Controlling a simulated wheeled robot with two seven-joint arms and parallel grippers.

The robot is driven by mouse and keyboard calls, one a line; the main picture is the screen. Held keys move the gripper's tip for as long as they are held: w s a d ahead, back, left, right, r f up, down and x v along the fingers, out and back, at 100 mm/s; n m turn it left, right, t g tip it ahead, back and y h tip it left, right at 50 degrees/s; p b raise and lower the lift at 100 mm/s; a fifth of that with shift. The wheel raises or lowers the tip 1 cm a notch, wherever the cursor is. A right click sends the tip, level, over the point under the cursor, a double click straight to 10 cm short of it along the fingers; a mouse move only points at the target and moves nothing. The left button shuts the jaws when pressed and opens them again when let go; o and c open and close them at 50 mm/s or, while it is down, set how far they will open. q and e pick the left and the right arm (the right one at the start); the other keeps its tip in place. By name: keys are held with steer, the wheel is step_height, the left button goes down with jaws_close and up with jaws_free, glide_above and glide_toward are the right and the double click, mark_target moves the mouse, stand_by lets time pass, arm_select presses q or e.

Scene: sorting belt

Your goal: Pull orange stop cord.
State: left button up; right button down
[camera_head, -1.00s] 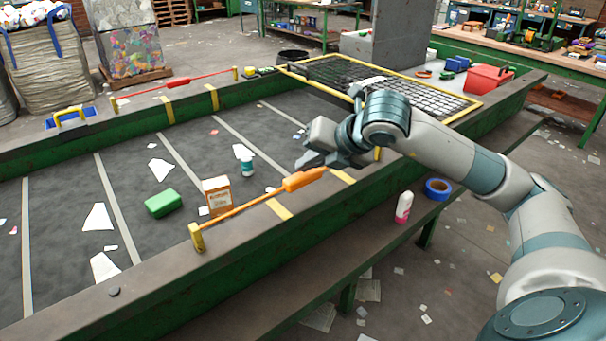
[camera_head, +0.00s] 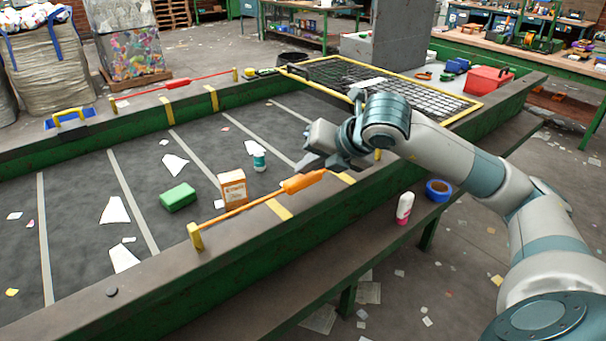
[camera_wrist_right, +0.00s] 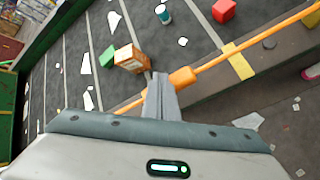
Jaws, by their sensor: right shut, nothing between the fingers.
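The orange stop cord (camera_head: 245,208) runs along the near rail of the belt from a yellow post (camera_head: 195,236). Its thick orange handle (camera_head: 304,181) sits just below my right gripper (camera_head: 306,164). In the wrist view the shut, empty fingers (camera_wrist_right: 160,82) lie right beside the handle (camera_wrist_right: 183,77), partly covering the cord. I cannot tell whether they touch it. The cord continues past the handle to the upper right in the wrist view (camera_wrist_right: 270,34). My left gripper is not in view.
The belt carries a green block (camera_head: 178,197), an orange-and-white box (camera_head: 233,187), a teal-and-white bottle (camera_head: 259,161) and scraps. The wrist view also shows a red block (camera_wrist_right: 223,10). A red cord (camera_head: 180,84) spans the far rail. A pink-and-white bottle (camera_head: 404,208) and blue tape (camera_head: 438,190) are on the near ledge.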

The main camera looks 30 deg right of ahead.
mark_target(307, 179)
steer(key=shift+f+b, duration=1.15)
steer(key=shift+b, duration=0.1)
stand_by(1.3)
steer(key=shift+r, duration=0.15)
stand_by(0.3)
steer(key=shift+r+p, duration=1.05)
steer(key=shift+r, duration=0.9)
step_height(307, 179, up, 5)
steer(key=p, duration=0.3)
stand_by(0.5)
